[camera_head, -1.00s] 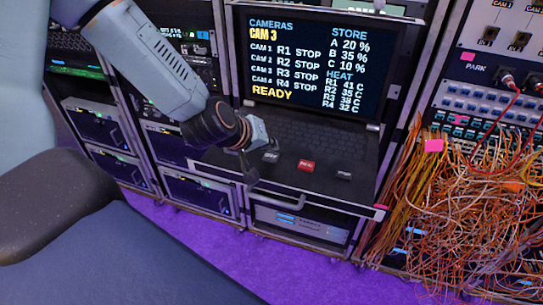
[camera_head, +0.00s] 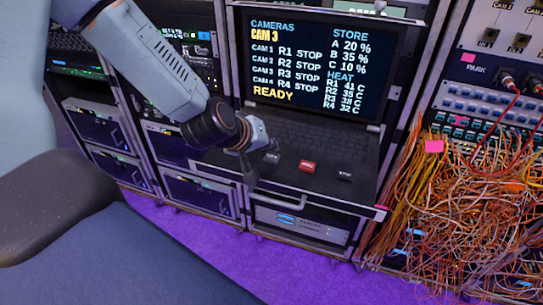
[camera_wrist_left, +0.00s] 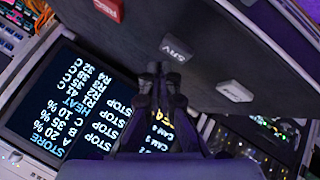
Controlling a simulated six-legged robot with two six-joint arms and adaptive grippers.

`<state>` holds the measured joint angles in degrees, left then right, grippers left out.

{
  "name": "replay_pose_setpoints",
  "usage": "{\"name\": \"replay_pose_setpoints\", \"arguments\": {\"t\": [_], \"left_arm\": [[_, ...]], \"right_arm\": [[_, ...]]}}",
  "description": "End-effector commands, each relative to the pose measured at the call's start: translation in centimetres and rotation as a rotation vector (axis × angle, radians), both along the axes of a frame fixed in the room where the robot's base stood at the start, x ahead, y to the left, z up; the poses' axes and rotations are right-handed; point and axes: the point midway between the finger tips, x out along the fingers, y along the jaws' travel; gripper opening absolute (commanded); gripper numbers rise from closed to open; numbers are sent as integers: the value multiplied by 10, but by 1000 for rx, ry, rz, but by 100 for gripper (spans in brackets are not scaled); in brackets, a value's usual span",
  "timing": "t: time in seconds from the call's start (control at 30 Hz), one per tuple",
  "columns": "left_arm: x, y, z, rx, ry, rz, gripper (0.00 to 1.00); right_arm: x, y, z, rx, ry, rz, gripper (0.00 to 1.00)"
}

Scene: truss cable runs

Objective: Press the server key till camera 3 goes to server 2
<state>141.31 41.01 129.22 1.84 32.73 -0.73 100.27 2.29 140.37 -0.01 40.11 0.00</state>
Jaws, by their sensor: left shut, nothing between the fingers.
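The screen (camera_head: 310,62) reads CAM 3 in yellow at top, with CAM 3 listed as R3 STOP and READY below. It also shows upside down in the left wrist view (camera_wrist_left: 75,105). The grey SRV key (camera_wrist_left: 177,48) sits on the console deck, just past my left fingertips (camera_wrist_left: 160,70); I cannot tell whether they touch. In the head view the SRV key (camera_head: 272,158) is just right of my left gripper (camera_head: 250,178), which is shut and empty, pointing down. The red REC key (camera_head: 307,166) is beside it. My right gripper is not in view.
Another grey key (camera_head: 345,176) lies right of REC. A further grey key (camera_wrist_left: 235,92) shows in the wrist view. The drawer has a front handle bar (camera_head: 320,202). Tangled orange cables (camera_head: 450,215) hang at right, and racks stand at left.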

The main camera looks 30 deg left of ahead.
Motion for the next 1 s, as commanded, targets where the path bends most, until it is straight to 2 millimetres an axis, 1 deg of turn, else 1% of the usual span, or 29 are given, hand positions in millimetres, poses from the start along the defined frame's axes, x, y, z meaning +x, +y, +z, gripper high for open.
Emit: {"name": "replay_pose_setpoints", "arguments": {"t": [0.23, 0.57, 1.0], "left_arm": [[0, -1, -9, 1, 1, 0, 0], [0, -1, -8, 0, 0, 0, 0], [0, -1, -12, 0, 0, 0, 0]], "right_arm": [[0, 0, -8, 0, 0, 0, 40], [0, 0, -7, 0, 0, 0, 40], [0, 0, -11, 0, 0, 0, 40]]}}
